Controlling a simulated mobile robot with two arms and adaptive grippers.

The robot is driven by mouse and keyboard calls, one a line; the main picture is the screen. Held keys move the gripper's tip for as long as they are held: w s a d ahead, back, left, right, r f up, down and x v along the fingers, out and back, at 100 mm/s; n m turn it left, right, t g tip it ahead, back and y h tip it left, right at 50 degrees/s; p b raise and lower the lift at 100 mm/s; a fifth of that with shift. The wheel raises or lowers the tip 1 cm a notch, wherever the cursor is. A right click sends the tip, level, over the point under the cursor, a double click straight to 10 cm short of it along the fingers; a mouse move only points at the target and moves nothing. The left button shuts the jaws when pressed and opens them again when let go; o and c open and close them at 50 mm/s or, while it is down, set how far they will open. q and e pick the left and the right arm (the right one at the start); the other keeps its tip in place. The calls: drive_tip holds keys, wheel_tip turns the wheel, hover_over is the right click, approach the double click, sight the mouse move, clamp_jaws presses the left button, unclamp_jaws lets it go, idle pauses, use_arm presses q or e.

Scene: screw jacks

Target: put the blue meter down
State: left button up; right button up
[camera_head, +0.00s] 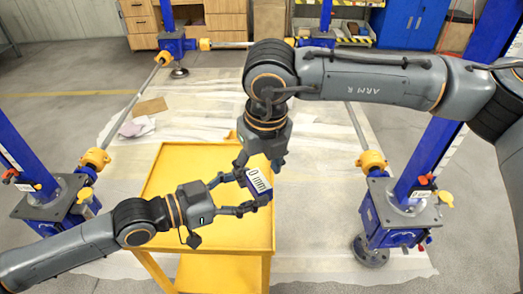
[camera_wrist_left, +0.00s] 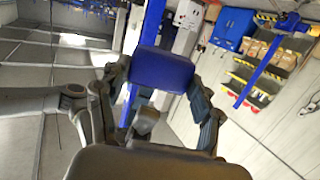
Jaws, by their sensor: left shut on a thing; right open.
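The blue meter (camera_head: 259,181) has a white display face reading "0 mm". My left gripper (camera_head: 247,190) is shut on it and holds it, tilted, over the right part of the yellow cart's top (camera_head: 178,172). In the left wrist view the meter's plain blue back (camera_wrist_left: 162,69) shows between the fingers of my left gripper (camera_wrist_left: 155,92). My right gripper (camera_head: 257,164) points down, open, with its fingertips close to the meter's upper edge. I cannot tell whether they touch it.
Blue screw jacks stand at the left (camera_head: 62,205) and right (camera_head: 397,215), joined by grey shafts with orange couplings. The left part of the cart top is bare. Cardboard and paper (camera_head: 137,127) lie on the floor sheet. Cabinets (camera_head: 225,22) stand at the back.

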sight(258, 186)
drive_tip(key=shift+w+a+f, duration=0.15)
drive_tip(key=shift+f, duration=1.1)
drive_tip(key=c, duration=1.2)
use_arm(q)
drive_tip(key=o, duration=1.4)
drive_tip(key=shift+c, duration=0.2)
use_arm(e)
clamp_jaws()
use_arm(q)
drive_tip(key=shift+a, duration=0.1)
